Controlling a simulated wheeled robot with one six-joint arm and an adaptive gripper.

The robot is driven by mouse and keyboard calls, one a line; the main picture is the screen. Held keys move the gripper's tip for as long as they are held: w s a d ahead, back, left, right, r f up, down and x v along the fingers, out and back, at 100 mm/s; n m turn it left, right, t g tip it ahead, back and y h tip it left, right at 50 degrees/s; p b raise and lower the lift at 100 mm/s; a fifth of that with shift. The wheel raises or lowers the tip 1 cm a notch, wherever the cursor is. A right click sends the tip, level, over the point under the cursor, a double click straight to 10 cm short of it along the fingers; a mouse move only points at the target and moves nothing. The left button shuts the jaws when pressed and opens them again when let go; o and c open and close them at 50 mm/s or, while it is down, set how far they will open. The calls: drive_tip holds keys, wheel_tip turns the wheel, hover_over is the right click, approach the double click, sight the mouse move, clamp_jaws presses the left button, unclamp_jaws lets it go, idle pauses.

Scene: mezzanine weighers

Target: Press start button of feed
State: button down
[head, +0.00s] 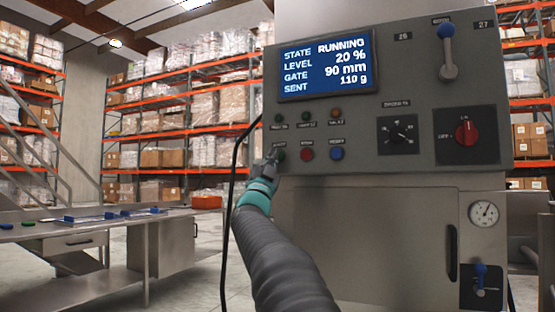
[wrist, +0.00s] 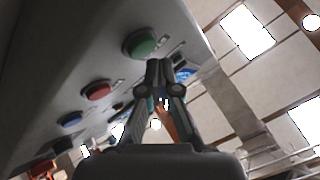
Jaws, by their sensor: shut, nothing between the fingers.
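The grey control panel (head: 365,115) fills the right of the head view. Its screen (head: 324,68) reads STATE RUNNING, LEVEL 20 %, GATE 90 mm, SENT 110 g. The green button (wrist: 140,43) is large in the wrist view; in the head view it is at the left of the lower row, partly behind my fingers. A red button (head: 307,153) and a blue button (head: 336,153) sit to its right. My gripper (head: 273,155) is shut and empty, its fingertips (wrist: 160,72) close by the green button. I cannot tell whether they touch it.
A black knob (head: 398,134), a red rotary switch (head: 466,132) and a blue-topped lever (head: 447,50) are further right on the panel. A black cable (head: 233,180) hangs at its left edge. A metal table (head: 70,232) stands at left, with open floor between.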

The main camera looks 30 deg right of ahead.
drive_tip(key=shift+s+a, duration=0.1)
drive_tip(key=shift+a, duration=0.05)
drive_tip(key=s+a+b, duration=0.1)
drive_tip(key=a, duration=0.1)
drive_tip(key=s+a+b, duration=0.1)
drive_tip(key=s, duration=0.1)
drive_tip(key=shift+a, duration=0.4)
idle(0.3)
idle(0.6)
